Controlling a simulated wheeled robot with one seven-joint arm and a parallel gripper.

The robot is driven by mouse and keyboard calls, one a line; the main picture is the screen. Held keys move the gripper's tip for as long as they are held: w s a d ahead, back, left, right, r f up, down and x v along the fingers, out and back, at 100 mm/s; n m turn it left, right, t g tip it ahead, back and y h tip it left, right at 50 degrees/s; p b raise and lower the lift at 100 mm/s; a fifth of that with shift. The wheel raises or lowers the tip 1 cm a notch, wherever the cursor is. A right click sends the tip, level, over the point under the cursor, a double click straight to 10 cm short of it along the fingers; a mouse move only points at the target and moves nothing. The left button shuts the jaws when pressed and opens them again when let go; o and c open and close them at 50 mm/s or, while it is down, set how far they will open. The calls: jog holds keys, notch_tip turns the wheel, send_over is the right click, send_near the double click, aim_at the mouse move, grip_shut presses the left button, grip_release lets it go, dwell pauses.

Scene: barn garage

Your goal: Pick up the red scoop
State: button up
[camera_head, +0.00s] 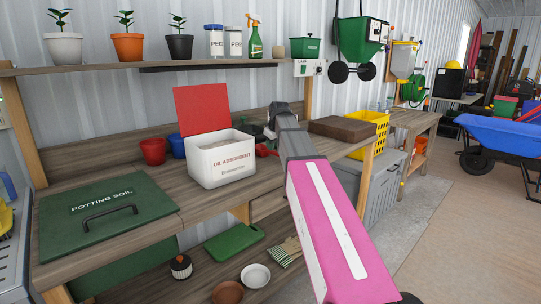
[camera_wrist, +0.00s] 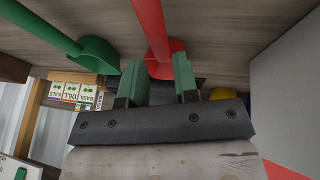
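The red scoop (camera_wrist: 151,25) shows in the wrist view, its long handle running to the top edge and its bowl just beyond my fingertips. In the head view a red part of it (camera_head: 265,151) shows on the bench, right of the white oil absorbent bin. My gripper (camera_wrist: 158,76) is open, its two green-grey fingers apart with nothing clamped between them. The right finger overlaps part of the bowl. In the head view my gripper (camera_head: 271,131) is low over the bench, its fingertips hard to make out.
A green scoop (camera_wrist: 95,52) lies left of the red one in the wrist view. The oil absorbent bin (camera_head: 222,161), its red lid raised, stands close by. A brown box (camera_head: 336,128) and yellow crate (camera_head: 372,131) are to the right. A shelf (camera_head: 130,69) with pots runs above.

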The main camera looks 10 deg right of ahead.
aim_at(272, 153)
jog(key=shift+s+x, duration=0.2)
jog(key=shift+x, duration=2.45)
jog(key=shift+d, duration=0.15)
grip_shut()
